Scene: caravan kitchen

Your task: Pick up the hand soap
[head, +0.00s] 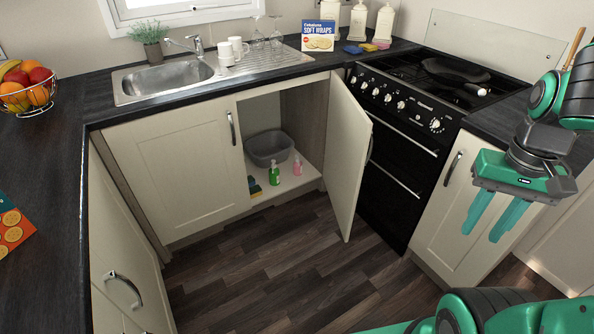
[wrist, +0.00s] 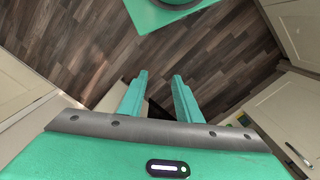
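A small pink bottle (head: 297,166), which looks like the hand soap, stands upright on the floor of the open cupboard below the sink, near its right side. A green bottle (head: 274,174) stands to its left and closer to the front edge; I cannot read either label. My gripper (head: 482,236) is in front of the cabinet right of the oven, far to the right of the cupboard, fingers pointing down. In the wrist view my gripper (wrist: 160,76) has its two fingers apart with nothing between them.
The cupboard door (head: 347,158) stands open, sticking out between the bottles and my gripper. The oven (head: 397,150) is right of the door. The wooden floor (head: 270,265) in front is clear.

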